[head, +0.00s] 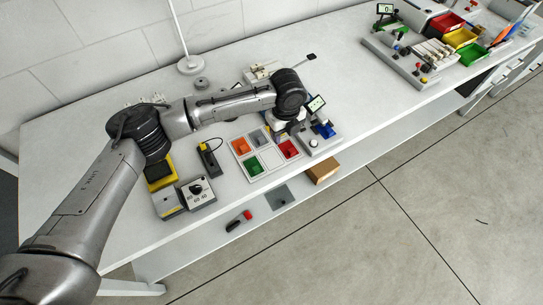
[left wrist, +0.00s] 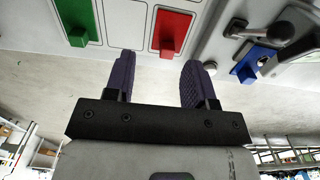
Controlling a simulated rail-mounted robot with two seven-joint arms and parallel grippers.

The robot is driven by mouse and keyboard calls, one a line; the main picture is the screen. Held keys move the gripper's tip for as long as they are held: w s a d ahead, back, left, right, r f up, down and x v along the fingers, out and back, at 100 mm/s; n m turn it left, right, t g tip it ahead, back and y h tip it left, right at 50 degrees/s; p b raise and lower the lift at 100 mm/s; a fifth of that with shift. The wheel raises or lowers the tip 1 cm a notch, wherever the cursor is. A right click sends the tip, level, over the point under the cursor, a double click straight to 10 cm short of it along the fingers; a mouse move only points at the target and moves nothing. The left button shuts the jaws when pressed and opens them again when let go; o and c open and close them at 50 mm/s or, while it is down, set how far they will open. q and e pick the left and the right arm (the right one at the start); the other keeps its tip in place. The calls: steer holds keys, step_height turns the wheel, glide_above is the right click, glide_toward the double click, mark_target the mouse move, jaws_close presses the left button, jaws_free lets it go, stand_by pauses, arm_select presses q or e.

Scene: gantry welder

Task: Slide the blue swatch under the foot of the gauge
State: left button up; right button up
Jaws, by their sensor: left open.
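The blue swatch (head: 323,130) lies on the base of the gauge (head: 316,104), which has a small tilted screen. In the left wrist view the blue swatch (left wrist: 252,62), with its raised tab, is at the right, close to the gauge's metal parts (left wrist: 287,27). I cannot tell whether it is under the foot. My left gripper (head: 289,126) hangs beside the gauge, near the red swatch (head: 289,148). The left wrist view shows its two fingers (left wrist: 158,60) apart with nothing between them, left of the blue swatch. My right gripper is not in view.
A swatch tray (head: 263,172) holds orange, grey, green and red swatches, left of the gauge. A lamp stand (head: 191,65) is behind.

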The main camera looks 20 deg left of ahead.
arm_select(q)
glide_above(273, 161)
step_height(273, 161, down, 3)
steer(key=shift+s+f+b, duration=0.1)
steer(key=shift+f+b, duration=0.1)
steer(key=shift+b, duration=0.15)
step_height(273, 161, down, 2)
steer(key=shift+f+b, duration=0.1)
steer(key=shift+b, duration=0.25)
steer(key=shift+f, duration=0.7)
